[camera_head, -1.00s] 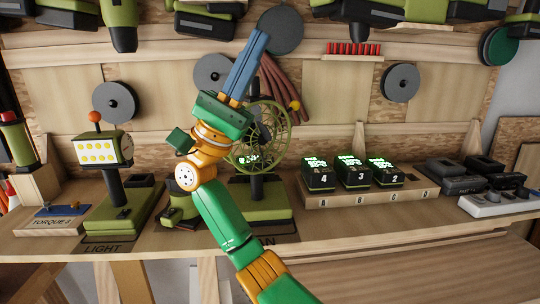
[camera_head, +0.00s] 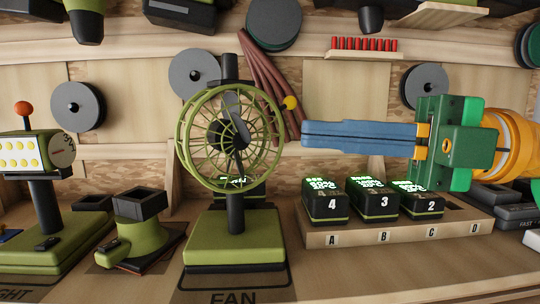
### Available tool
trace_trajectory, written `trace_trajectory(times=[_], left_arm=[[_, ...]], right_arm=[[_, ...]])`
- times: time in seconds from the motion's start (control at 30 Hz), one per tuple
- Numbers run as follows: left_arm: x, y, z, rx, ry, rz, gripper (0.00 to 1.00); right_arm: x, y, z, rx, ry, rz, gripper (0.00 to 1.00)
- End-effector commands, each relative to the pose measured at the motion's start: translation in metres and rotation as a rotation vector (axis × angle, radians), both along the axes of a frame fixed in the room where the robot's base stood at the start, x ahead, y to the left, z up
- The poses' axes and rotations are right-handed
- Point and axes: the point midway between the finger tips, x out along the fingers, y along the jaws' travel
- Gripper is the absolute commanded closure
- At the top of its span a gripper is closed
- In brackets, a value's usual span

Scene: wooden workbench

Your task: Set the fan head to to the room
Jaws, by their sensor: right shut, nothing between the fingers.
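The green fan (camera_head: 231,137) stands upright on its square base (camera_head: 236,239), above the label FAN on the bench. Its round caged head faces roughly toward me, out from the wall, turned slightly to one side. My right gripper (camera_head: 305,134) is at the right of the fan, its blue fingers shut and pointing left. The fingertips are a little to the right of the fan's cage and appear apart from it. The fingers hold nothing. My left gripper is not in view.
A wooden battery rack (camera_head: 400,229) with batteries numbered 4, 3 and 2 stands below my right gripper. A lamp (camera_head: 38,190) and a small green device (camera_head: 140,228) stand left of the fan. Discs and dark red hoses (camera_head: 268,85) hang on the wall behind.

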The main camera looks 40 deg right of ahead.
Motion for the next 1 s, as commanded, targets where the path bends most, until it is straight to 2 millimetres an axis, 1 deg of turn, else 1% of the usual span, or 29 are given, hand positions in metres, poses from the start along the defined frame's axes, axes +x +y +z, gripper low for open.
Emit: trace_trajectory(times=[0.03, 0.1, 0.17, 0.27, 0.37, 0.63, 0.7, 0.8, 0.9, 1.0], left_arm=[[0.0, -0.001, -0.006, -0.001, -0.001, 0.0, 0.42], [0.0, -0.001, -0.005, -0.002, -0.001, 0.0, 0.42], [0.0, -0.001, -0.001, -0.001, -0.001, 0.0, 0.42], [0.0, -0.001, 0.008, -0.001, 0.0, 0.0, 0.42], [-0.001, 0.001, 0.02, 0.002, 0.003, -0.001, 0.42], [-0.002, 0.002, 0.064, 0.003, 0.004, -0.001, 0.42], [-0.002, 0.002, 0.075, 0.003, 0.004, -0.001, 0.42], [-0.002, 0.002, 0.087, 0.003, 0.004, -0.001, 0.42], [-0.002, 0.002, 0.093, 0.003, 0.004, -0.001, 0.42], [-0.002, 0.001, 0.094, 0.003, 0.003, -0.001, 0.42]], right_arm=[[0.001, -0.003, -0.009, -0.05, -0.012, -0.061, 1.0], [0.004, -0.006, -0.011, -0.089, -0.023, -0.105, 1.0], [0.008, -0.003, -0.009, -0.098, -0.024, -0.115, 1.0], [0.018, 0.008, -0.006, -0.096, -0.022, -0.11, 1.0], [0.034, 0.023, -0.004, -0.096, -0.018, -0.107, 1.0], [0.076, 0.064, -0.001, -0.094, -0.015, -0.103, 1.0], [0.089, 0.063, 0.0, -0.087, -0.017, -0.104, 1.0], [0.103, 0.063, -0.001, -0.087, -0.02, -0.104, 1.0], [0.111, 0.063, -0.004, -0.088, -0.021, -0.105, 1.0], [0.114, 0.062, -0.007, -0.089, -0.024, -0.106, 1.0]])
